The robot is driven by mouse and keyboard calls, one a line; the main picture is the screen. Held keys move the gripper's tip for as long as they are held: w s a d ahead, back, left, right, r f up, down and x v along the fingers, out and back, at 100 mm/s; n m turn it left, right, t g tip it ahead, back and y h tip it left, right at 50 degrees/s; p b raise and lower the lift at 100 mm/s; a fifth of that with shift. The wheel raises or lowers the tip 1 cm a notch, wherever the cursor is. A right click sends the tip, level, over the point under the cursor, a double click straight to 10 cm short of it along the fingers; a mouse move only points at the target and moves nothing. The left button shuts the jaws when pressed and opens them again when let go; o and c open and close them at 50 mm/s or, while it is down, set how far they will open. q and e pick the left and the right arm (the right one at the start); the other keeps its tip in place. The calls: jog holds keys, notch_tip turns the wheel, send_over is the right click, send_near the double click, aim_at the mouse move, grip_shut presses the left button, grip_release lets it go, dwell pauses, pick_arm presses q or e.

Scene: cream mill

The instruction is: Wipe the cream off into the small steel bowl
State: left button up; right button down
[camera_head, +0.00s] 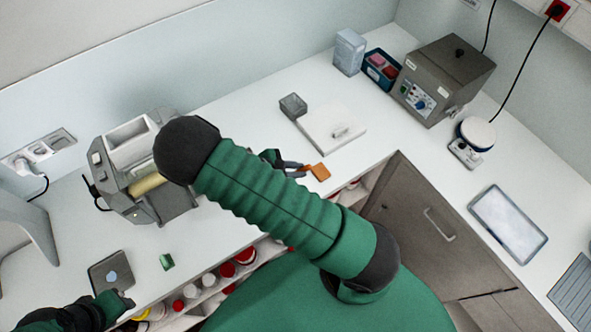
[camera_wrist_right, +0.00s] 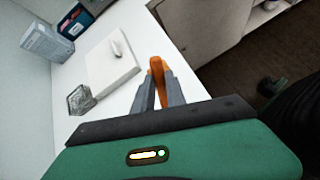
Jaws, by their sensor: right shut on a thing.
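My right gripper (camera_head: 298,167) is shut on an orange scraper-like tool (camera_head: 320,172). The tool also shows between the fingertips in the right wrist view (camera_wrist_right: 157,72). The mill (camera_head: 150,165), a grey machine with a yellowish roller (camera_head: 147,184), stands at the left, partly hidden by my right arm. I cannot make out cream on it. A small grey open container (camera_head: 293,105) stands behind the white block; I cannot tell whether it is the steel bowl. My left gripper (camera_head: 124,301) is at the lower left, its fingers unclear.
The white block (camera_head: 332,127) with a handle lies on the counter. A grey box-shaped device (camera_head: 443,80), a blue bin (camera_head: 381,68) and a round-topped device (camera_head: 477,134) stand at the right. A dark flat device (camera_head: 110,272) and a green piece (camera_head: 166,262) lie near my left gripper.

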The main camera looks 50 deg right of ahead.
jog(key=shift+d+r+p, duration=0.25)
jog(key=shift+r+p, duration=0.4)
jog(key=shift+r, duration=0.1)
jog(key=shift+r+p, duration=0.35)
jog(key=r+p, duration=0.1)
jog(key=r, duration=0.1)
jog(key=r+p, duration=0.2)
jog(key=shift+a, duration=0.4)
jog(key=shift+d+f, duration=0.15)
jog(key=shift+d+f, duration=0.1)
jog(key=shift+d, duration=0.05)
